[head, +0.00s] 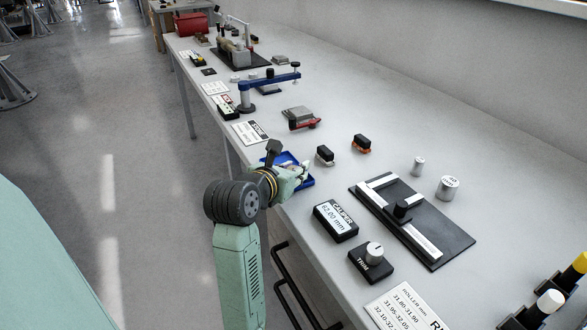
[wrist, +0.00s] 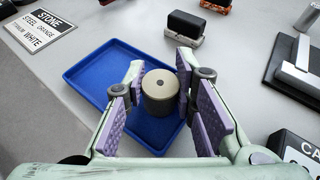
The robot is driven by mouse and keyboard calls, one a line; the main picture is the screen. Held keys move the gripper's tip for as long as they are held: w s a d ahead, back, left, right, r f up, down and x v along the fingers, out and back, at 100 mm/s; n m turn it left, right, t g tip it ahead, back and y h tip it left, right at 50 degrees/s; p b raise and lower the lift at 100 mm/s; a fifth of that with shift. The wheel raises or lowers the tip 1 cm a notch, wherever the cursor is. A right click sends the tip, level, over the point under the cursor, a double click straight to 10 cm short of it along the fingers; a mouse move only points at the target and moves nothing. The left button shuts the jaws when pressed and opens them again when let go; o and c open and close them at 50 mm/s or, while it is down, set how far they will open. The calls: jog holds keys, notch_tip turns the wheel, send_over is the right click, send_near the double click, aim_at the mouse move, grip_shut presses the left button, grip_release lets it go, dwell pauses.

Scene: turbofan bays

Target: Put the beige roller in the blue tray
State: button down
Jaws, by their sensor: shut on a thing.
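The beige roller (wrist: 160,92) is a short upright cylinder with a small dark hole in its top. My gripper (wrist: 163,97) is shut on it, with a purple pad on each side. In the wrist view the roller is over the right part of the blue tray (wrist: 84,75); I cannot tell how high it is above the tray floor. In the head view my gripper (head: 302,170) is over the blue tray (head: 308,183) at the table's front edge. My arm hides much of the tray there, and the roller is hard to make out.
A black and white block (head: 325,155) and a black and orange block (head: 361,144) stand behind the tray. The caliper display (head: 336,221) and caliper fixture (head: 412,222) are to the right. A label card (head: 250,132) lies to the left. Bare table lies beyond the blocks.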

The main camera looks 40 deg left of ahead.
jog(key=c, duration=1.6)
grip_release()
jog(key=shift+f, duration=0.1)
jog(key=b+v, duration=0.1)
jog(key=v, duration=1.1)
jog(key=shift+b, duration=0.35)
